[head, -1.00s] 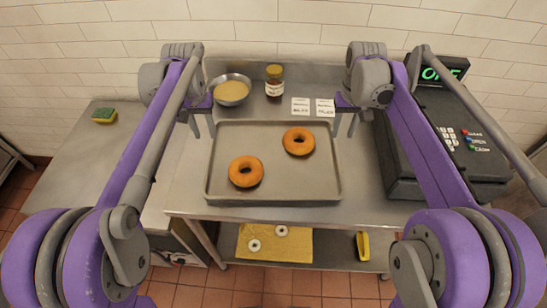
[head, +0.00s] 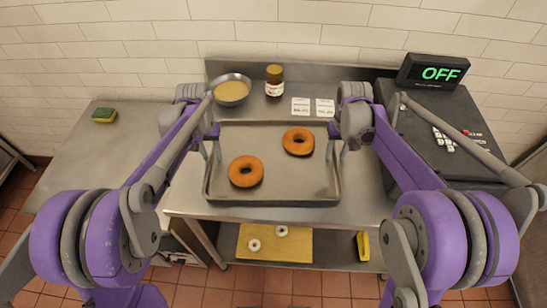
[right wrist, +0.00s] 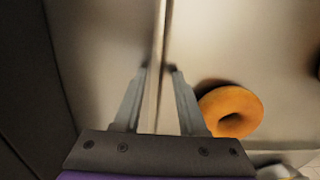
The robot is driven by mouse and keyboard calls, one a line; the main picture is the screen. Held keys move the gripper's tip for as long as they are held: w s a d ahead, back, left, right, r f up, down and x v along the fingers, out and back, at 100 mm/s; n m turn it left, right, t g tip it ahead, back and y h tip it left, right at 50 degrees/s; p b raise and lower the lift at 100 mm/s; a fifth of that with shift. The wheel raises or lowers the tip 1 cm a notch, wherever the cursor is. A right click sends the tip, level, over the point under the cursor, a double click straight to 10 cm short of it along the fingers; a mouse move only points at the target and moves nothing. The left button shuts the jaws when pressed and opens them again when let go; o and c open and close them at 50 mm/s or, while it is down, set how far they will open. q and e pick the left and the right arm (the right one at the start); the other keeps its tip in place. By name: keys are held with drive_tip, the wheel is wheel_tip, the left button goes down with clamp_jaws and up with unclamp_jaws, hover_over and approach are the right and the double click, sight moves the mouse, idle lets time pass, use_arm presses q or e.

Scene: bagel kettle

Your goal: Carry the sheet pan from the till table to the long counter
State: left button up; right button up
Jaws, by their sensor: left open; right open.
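The grey sheet pan (head: 285,190) lies on the steel till table (head: 370,205) with two bagels in it, one front left (head: 246,171) and one back right (head: 298,141). My left gripper (head: 212,155) is open at the pan's left rim. My right gripper (head: 337,155) is open at the pan's right rim. In the right wrist view its two fingers (right wrist: 158,70) stand on either side of the pan's rim (right wrist: 157,50), with a bagel (right wrist: 231,110) to the right. I cannot tell whether the fingers touch the rim.
Behind the pan are a bowl (head: 232,92), a jar (head: 274,82) and two label cards (head: 312,106). The till (head: 440,120) stands close on the right. A counter (head: 100,155) with a sponge (head: 104,115) is at left, mostly bare.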

use_arm(q)
drive_tip(key=c, duration=0.6)
use_arm(e)
drive_tip(key=c, duration=0.6)
use_arm(q)
drive_tip(key=shift+d, duration=0.1)
clamp_jaws()
use_arm(e)
drive_tip(key=shift+a, duration=0.1)
clamp_jaws()
